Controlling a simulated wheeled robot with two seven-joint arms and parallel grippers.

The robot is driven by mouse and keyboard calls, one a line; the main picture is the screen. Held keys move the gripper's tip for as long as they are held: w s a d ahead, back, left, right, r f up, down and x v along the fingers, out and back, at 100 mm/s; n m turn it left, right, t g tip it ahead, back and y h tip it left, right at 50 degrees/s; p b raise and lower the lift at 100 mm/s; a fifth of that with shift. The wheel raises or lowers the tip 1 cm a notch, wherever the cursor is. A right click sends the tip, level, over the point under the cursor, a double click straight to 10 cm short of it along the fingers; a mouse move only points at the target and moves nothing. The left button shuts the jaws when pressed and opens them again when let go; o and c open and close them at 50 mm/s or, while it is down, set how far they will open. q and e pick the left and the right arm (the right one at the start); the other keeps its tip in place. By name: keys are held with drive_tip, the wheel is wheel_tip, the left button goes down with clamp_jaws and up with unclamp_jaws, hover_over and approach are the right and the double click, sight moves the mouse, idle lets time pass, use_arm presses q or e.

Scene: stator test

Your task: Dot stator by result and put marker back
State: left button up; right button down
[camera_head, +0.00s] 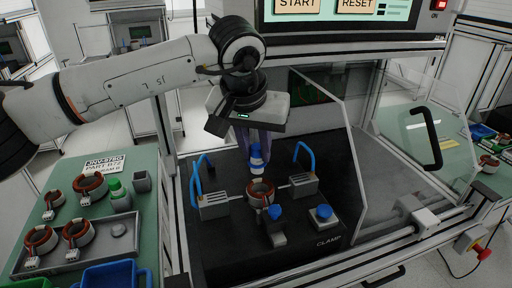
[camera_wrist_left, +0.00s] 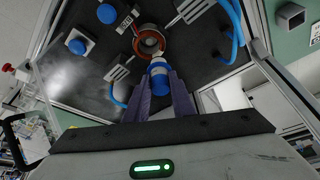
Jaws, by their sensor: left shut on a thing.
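My left gripper (camera_head: 257,150) is shut on a blue-and-white marker (camera_head: 257,160), which points down in its purple fingers. The marker also shows in the left wrist view (camera_wrist_left: 159,72). A copper-wound stator (camera_head: 261,187) sits in the black test fixture between two grey clamp blocks. A green-capped white marker (camera_head: 119,197) stands on the left bench next to an empty grey square holder (camera_head: 142,181). My right gripper is out of view.
Clamp blocks (camera_head: 214,206) with blue hoses flank the stator. A clear guard door (camera_head: 425,130) with a black handle is at the right.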

use_arm(q)
drive_tip(key=shift+f+b, duration=0.3)
drive_tip(key=shift+f, duration=0.15)
idle(0.3)
drive_tip(key=shift+r+p, duration=2.35)
drive_tip(key=shift+r, duration=0.7)
